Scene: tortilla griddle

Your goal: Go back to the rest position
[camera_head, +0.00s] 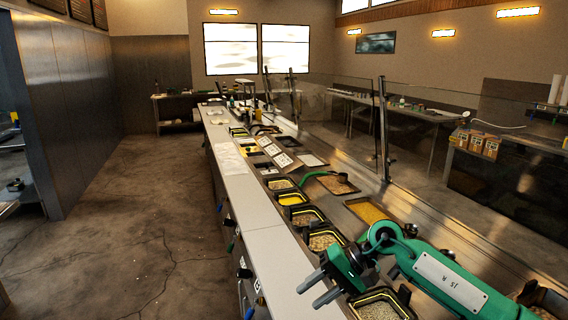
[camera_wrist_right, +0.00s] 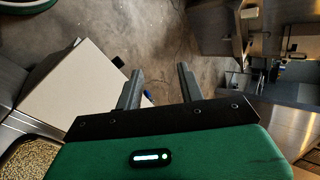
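My right gripper (camera_head: 318,288) reaches in from the right on a green arm, above the near end of the counter and next to the food pans. Its two grey fingers point left over the white counter edge. In the right wrist view the gripper (camera_wrist_right: 158,88) is open, with a clear gap between the fingers and nothing held. Below the fingers are the floor and the counter's corner. My left gripper is not in view.
A long white counter (camera_head: 248,203) runs away from me, with pans of food such as a grain pan (camera_head: 323,241) and a yellow-filled pan (camera_head: 290,199). A glass guard post (camera_head: 383,130) stands right. The concrete floor (camera_head: 130,220) at left is clear.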

